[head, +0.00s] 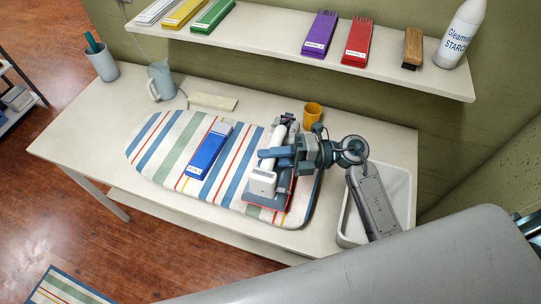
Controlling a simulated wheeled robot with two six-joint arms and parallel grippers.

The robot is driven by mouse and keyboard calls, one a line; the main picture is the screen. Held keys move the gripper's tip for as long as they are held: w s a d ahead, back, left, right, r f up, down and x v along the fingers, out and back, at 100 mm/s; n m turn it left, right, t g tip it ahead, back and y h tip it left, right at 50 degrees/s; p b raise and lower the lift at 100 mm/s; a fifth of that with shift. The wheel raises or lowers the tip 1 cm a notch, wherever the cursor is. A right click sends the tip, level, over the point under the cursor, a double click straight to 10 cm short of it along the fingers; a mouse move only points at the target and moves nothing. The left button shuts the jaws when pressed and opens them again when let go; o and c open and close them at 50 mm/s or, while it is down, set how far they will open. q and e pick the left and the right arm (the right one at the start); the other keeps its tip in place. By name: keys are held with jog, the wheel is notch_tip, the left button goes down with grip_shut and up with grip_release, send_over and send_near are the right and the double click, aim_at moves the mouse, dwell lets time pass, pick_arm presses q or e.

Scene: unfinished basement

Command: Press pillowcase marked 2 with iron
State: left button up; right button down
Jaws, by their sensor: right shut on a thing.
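A striped ironing board (170,148) lies on the white table. A folded blue pillowcase (208,152) with a white label rests on its middle; the label is too small to read. My right gripper (272,155) is shut on the white handle of the iron (262,182). The iron is at the board's right end, to the right of the blue pillowcase and apart from it. I cannot tell whether its sole touches the board. My left gripper is not in view.
The shelf (285,30) above holds folded white, yellow, green, purple (320,35) and red pillowcases, a brush (412,48) and a starch bottle (460,35). A white bin (400,195) stands right of the board.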

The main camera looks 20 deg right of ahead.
jog(key=shift+s+a+r, duration=0.1)
jog(key=shift+s+a, duration=0.45)
jog(key=shift+s, duration=0.3)
dwell(0.8)
jog(key=shift+w+d, duration=0.5)
jog(key=shift+w, duration=0.3)
jog(key=shift+w+d, duration=0.45)
jog(key=shift+w, duration=0.3)
dwell(0.6)
jog(key=shift+s+a, duration=0.45)
jog(key=shift+s, duration=0.25)
dwell(0.6)
jog(key=shift+r, duration=0.1)
dwell(0.6)
jog(key=shift+r+p, duration=3.7)
jog(key=shift+r, duration=0.75)
